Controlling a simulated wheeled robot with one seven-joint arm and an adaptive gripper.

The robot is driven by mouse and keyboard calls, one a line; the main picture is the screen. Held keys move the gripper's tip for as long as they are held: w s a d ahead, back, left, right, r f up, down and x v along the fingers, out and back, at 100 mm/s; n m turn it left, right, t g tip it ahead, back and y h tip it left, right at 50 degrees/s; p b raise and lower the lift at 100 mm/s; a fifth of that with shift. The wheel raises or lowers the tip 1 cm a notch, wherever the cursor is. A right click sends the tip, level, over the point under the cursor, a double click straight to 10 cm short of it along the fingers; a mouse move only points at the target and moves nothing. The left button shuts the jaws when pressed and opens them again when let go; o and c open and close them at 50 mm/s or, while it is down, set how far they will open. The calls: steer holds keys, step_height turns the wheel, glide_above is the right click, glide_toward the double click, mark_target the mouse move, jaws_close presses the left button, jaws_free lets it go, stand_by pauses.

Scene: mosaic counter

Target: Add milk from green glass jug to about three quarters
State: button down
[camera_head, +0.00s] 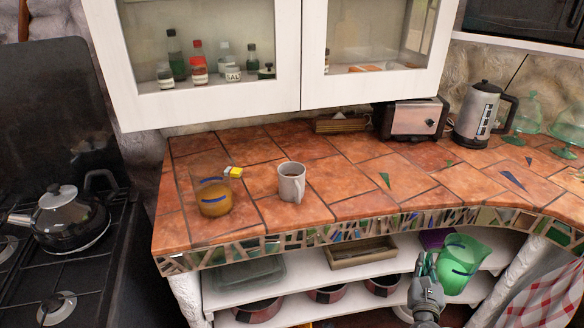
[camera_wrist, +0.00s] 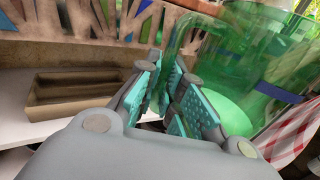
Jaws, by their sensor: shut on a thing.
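The green glass jug (camera_head: 466,258) is in front of the counter edge, at the height of the shelves below, and leans to one side in the head view. It has a blue mark on its wall and pale liquid low inside. It fills the right of the wrist view (camera_wrist: 270,60). My gripper (camera_head: 428,262) is shut on the jug's left side, its pads around a green glass part there (camera_wrist: 170,88); I cannot tell exactly which part. A white mug (camera_head: 290,187) with dark liquid stands upright on the counter, its handle toward the front right.
A toaster (camera_head: 410,120) and kettle (camera_head: 478,115) stand at the back. The mosaic counter edge (camera_head: 340,232) lies between jug and mug.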

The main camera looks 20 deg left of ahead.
steer(key=shift+d+r, duration=0.1)
steer(key=shift+d, duration=0.15)
